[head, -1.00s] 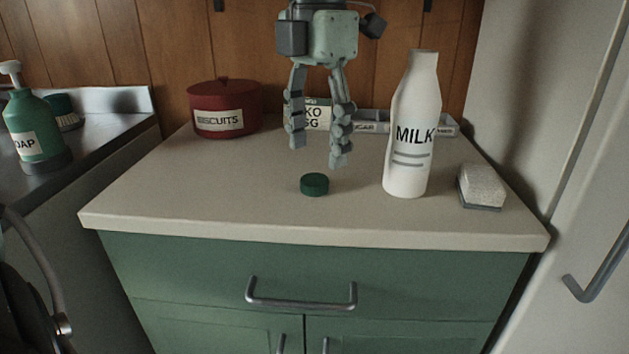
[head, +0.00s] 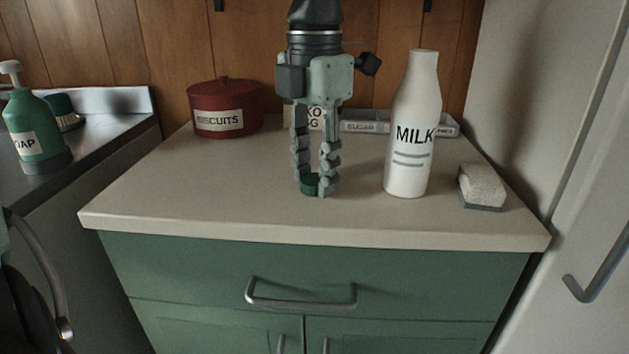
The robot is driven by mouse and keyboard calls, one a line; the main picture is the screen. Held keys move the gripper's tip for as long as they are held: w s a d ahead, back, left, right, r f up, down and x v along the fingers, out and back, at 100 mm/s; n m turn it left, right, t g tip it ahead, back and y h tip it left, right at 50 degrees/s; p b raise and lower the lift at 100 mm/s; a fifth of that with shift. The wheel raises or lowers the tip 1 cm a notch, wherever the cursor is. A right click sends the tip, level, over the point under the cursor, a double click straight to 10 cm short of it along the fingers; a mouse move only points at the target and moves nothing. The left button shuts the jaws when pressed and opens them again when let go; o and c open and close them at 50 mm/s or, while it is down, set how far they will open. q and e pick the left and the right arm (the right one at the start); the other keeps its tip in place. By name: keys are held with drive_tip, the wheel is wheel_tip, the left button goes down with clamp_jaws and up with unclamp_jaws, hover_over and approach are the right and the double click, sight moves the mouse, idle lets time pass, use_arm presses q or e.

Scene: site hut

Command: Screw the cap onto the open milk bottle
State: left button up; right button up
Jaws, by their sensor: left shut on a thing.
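The white milk bottle (head: 410,135) stands upright on the worktop, right of centre, with no cap on its neck. The dark green cap (head: 310,184) lies on the worktop left of the bottle. My left gripper (head: 314,188) reaches down from above with its fingers shut around the cap, which they partly hide. The gripper is apart from the bottle. My right gripper is not in view.
A grey-and-white sponge (head: 482,188) lies right of the bottle. A red biscuit tin (head: 226,108), a box (head: 324,118) and a grey tray (head: 365,127) stand at the back. A soap bottle (head: 35,130) is far left. The worktop's front left (head: 190,205) is clear.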

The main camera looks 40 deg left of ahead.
sight(315, 178)
use_arm(q)
drive_tip(key=shift+r, duration=0.1)
wheel_tip(315, 178, up, 4)
drive_tip(key=shift+f, duration=0.1)
drive_tip(key=s+d+r, duration=0.4)
drive_tip(key=s+r, duration=0.3)
drive_tip(key=s, duration=0.3)
drive_tip(key=shift+s+d, duration=0.15)
drive_tip(key=shift+s, duration=0.25)
